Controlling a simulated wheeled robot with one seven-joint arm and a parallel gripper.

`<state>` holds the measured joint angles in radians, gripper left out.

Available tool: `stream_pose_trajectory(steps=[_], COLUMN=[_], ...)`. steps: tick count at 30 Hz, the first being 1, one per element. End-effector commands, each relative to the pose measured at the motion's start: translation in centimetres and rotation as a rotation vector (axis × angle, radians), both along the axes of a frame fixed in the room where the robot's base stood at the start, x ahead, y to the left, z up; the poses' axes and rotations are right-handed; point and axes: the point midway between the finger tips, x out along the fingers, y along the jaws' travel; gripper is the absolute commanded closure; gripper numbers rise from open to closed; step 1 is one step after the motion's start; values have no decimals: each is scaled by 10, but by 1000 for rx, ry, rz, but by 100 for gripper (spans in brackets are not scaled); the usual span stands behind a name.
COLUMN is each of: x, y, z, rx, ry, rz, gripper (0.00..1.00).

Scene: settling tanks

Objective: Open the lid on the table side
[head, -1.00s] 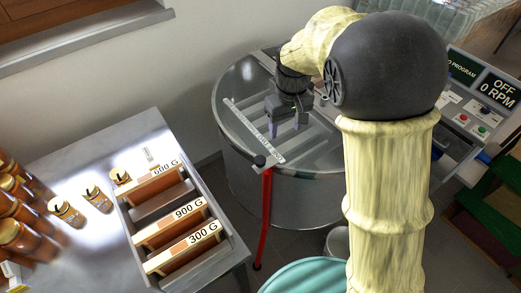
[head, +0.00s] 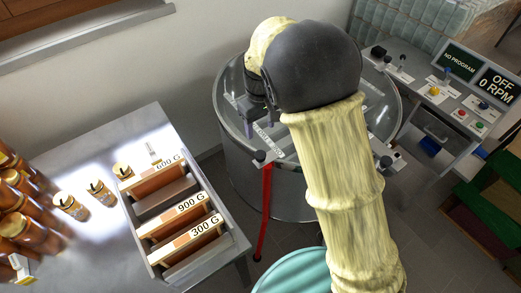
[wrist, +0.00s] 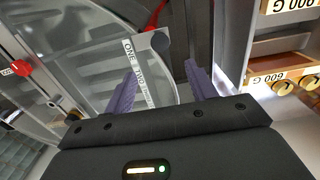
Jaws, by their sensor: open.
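The round metal tank (head: 240,165) stands in the middle of the head view with clear lids on top. A pale lettered strip (head: 278,146) crosses its top, with a dark knob (head: 263,157) at its near end. My gripper (head: 261,124) is open over the tank's left part, on the table side. In the wrist view, the clear table-side lid (wrist: 160,72) shows between the fingers of my gripper (wrist: 162,84), beside the lettered strip (wrist: 129,50). I see no clear contact. My arm hides much of the tank top.
A metal table (head: 120,150) at left holds several jars (head: 20,232) and a tray (head: 240,240) of labelled frames. A red rod (head: 265,215) stands at the tank's front.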

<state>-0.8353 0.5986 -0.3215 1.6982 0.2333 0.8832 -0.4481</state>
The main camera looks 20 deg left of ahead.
Motion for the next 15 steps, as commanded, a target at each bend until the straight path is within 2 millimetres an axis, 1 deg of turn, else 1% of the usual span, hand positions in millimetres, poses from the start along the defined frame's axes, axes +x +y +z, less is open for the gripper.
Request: stream_pose_trajectory(steps=[3,15], x=[-1,-1], y=[-1,-1], z=[-21,-90], rx=[-5,-4], ry=[4,2], rz=[-2,-2], gripper=[44,44])
